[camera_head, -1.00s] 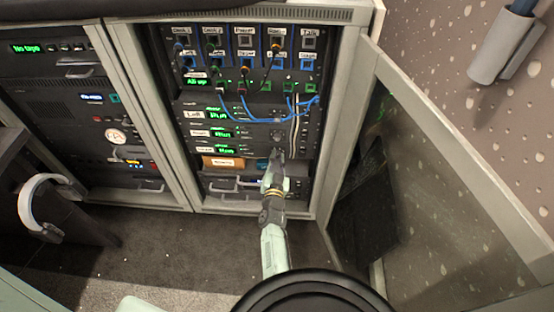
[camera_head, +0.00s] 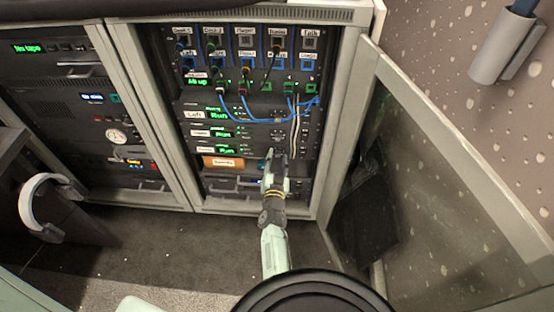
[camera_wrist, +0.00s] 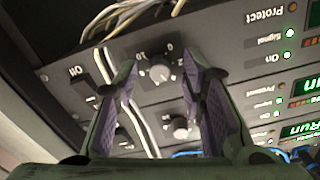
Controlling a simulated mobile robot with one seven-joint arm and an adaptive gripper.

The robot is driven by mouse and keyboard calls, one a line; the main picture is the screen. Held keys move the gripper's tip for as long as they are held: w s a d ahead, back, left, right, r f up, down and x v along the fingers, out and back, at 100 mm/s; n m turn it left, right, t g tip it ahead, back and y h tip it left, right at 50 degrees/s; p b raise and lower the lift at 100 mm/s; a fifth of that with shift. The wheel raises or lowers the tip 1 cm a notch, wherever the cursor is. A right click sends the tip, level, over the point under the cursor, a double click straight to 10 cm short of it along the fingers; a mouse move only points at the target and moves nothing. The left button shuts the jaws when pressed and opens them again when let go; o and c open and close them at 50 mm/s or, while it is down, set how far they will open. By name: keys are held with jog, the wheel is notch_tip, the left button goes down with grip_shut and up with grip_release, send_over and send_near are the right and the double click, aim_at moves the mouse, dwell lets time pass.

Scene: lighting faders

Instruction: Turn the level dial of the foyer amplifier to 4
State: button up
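The foyer amplifier seems to be the lowest of three similar units (camera_head: 225,150) in the right rack; its label is too small to read surely. My gripper (camera_wrist: 159,66) is open, one finger on each side of this dial, with gaps visible. In the head view my gripper (camera_head: 277,154) is at the right part of that unit and hides its dial.
Another dial (camera_wrist: 180,128) sits close by on the neighbouring unit. Pale cables (camera_wrist: 108,70) run past the left finger. Blue patch cables (camera_head: 262,119) hang above. An open rack door (camera_head: 450,150) stands at the right. The floor in front (camera_head: 160,235) is clear.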

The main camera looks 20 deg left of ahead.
jog(key=v, duration=0.7)
jog(key=shift+s, duration=0.2)
